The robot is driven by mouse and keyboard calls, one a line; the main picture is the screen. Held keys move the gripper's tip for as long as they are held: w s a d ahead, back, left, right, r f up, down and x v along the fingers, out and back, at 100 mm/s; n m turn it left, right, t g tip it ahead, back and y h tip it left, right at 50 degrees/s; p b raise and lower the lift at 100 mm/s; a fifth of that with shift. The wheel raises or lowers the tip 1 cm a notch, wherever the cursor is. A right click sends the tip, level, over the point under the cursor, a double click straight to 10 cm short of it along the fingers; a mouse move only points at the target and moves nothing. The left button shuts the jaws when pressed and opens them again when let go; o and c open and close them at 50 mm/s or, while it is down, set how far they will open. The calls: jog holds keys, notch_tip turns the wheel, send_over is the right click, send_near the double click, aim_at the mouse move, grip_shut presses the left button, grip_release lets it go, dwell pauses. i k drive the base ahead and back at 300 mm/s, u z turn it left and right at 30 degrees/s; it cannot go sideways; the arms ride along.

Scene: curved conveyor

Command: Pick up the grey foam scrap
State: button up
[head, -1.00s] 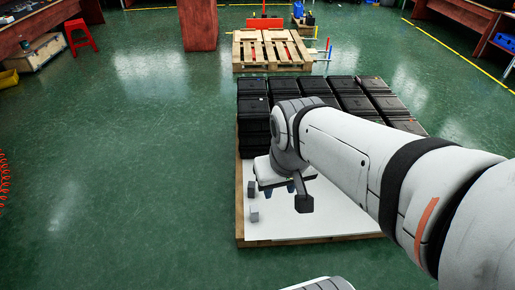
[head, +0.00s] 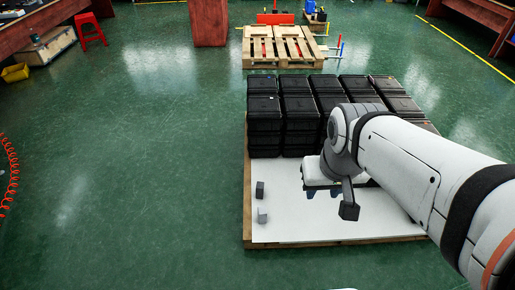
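Two small grey blocks lie on the white sheet near its left edge. The darker grey one (head: 260,190) is farther back, and the lighter grey one (head: 262,215) is just in front of it. I cannot tell for sure which is the foam scrap. My gripper (head: 322,193) hangs over the white sheet, to the right of both blocks and apart from them. Its two dark bluish fingertips show apart below the wrist, with nothing seen between them. My wrist and arm hide part of the sheet to the right.
The white sheet (head: 300,228) lies on a wooden pallet. Stacks of black crates (head: 265,115) fill the pallet's back, close behind my gripper. Another wooden pallet (head: 285,50) stands farther back.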

aim_at(262, 211)
jog(key=u, duration=0.05)
jog(key=i, duration=0.95)
jog(key=z, duration=0.1)
